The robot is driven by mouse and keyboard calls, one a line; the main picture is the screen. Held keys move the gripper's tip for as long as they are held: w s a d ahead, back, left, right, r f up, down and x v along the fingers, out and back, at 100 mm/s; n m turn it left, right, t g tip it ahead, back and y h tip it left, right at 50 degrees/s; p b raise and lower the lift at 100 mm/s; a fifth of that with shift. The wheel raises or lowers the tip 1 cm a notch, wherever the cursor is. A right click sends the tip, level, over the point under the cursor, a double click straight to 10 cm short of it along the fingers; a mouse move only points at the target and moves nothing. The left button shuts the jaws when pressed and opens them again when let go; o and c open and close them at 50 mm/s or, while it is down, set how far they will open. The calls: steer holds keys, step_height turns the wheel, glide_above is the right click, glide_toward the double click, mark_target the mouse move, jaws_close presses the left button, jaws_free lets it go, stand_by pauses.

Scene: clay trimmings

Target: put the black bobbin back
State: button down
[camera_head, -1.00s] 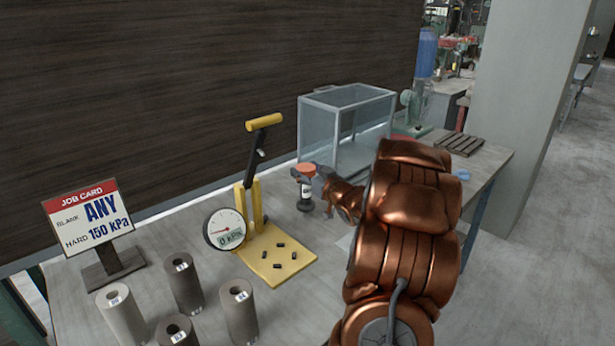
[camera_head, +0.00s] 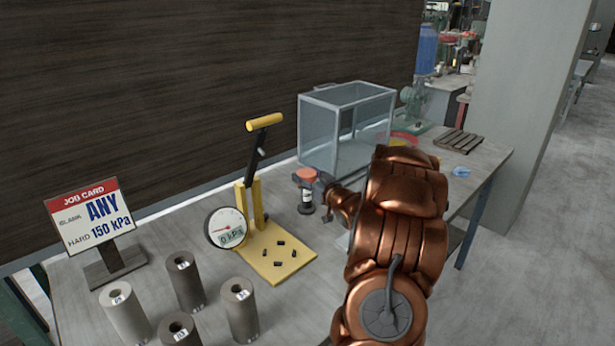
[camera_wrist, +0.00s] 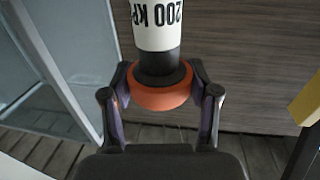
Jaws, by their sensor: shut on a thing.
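My gripper (camera_wrist: 160,78) is shut on the bobbin at the orange flange, one finger on each side. In the head view my gripper (camera_head: 312,176) reaches it from the right. I cannot tell whether its base touches the table.
The yellow press (camera_head: 262,262) with a gauge (camera_head: 226,227) and small dark pieces is left of the bobbin. Several grey cylinders (camera_head: 240,310) and a job card (camera_head: 92,213) stand farther left. The glass-walled box (camera_head: 345,125) is behind. A slatted pallet (camera_head: 458,142) lies at the right.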

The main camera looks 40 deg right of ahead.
steer(key=shift+f, duration=0.1)
steer(key=shift+c, duration=1.4)
jaws_free()
steer(key=shift+r, duration=0.2)
steer(key=shift+s+f, duration=0.1)
steer(key=shift+s, duration=0.3)
steer(key=s+a+b, duration=0.1)
steer(key=s+a, duration=0.1)
steer(key=s, duration=0.9)
steer(key=shift+b, duration=0.4)
